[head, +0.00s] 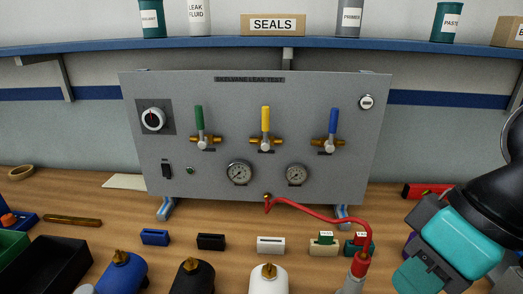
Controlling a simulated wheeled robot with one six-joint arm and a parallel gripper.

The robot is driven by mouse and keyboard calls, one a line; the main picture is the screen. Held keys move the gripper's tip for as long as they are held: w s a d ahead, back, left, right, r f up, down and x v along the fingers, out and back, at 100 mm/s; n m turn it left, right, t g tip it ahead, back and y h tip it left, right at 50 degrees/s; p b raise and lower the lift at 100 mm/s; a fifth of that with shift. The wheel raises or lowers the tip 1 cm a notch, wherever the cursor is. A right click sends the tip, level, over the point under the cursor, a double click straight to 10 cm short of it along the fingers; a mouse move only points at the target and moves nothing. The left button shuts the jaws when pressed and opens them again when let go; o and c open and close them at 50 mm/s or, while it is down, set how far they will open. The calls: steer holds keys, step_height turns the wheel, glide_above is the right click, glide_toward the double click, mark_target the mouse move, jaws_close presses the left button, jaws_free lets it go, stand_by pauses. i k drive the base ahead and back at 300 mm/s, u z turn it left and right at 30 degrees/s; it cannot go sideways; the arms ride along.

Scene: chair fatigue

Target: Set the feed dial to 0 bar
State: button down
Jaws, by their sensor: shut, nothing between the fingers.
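The feed dial appears to be the round white-rimmed knob (153,119) on a dark square plate at the upper left of the grey test panel (225,104). A red mark shows on its face, pointing roughly up. Its scale is too small to read. Two round gauges, the left one (239,173) and the right one (297,175), sit low on the panel. Their readings are too small to tell. My black and teal arm comes in at the lower right, well apart from the dial. My gripper's fingers do not show.
Green (199,120), yellow (265,122) and blue (334,122) valve levers stand upright on the panel. A red hose (325,215) runs from the panel's bottom to a fitting at the front. Bottles and small blocks crowd the bench front. A blue shelf (245,42) hangs above.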

mark_target(154, 119)
steer(key=z, duration=3.05)
steer(key=k, duration=2.25)
steer(key=u, duration=2.05)
